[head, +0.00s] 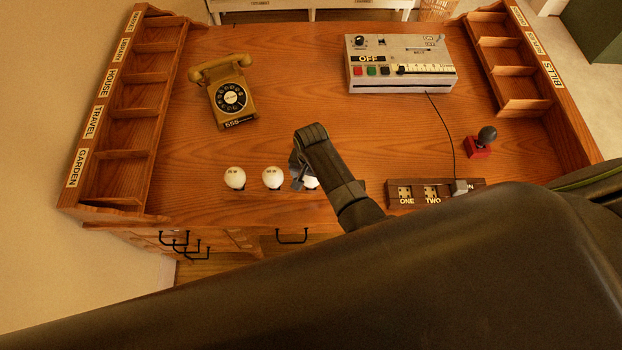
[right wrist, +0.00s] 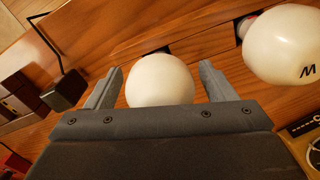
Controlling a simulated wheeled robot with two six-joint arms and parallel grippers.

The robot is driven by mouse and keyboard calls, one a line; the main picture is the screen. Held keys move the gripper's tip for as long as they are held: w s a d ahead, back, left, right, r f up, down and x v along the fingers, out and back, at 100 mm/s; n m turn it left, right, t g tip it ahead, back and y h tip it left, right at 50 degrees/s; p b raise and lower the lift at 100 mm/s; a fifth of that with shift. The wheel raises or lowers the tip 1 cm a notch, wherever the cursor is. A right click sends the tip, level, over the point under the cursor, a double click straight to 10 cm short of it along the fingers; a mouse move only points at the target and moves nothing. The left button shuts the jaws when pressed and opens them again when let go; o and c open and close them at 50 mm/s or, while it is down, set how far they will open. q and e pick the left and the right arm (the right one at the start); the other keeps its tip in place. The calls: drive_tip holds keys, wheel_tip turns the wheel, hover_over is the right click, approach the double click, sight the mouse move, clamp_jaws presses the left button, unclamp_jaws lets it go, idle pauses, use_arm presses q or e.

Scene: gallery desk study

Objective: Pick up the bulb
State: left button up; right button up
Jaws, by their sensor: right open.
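Three white round bulbs stand in a row near the desk's front edge: a left one (head: 235,178), a middle one (head: 272,178) and a right one (head: 311,183), mostly hidden by my right gripper (head: 299,172). In the right wrist view, a bulb (right wrist: 160,82) sits between the two fingers of my right gripper (right wrist: 161,74), with a gap on each side. The fingers are open and hold nothing. Another bulb (right wrist: 283,45), with a dark letter on it, is to the right of them. My left gripper is not in view.
A yellow dial phone (head: 233,98) is at the back left and a grey control box (head: 400,66) at the back right. A socket block (head: 415,193) with a plug and a red joystick (head: 479,148) are on the right. Pigeonhole racks (head: 95,120) line both sides.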

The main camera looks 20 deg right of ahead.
drive_tip(key=c, duration=0.9)
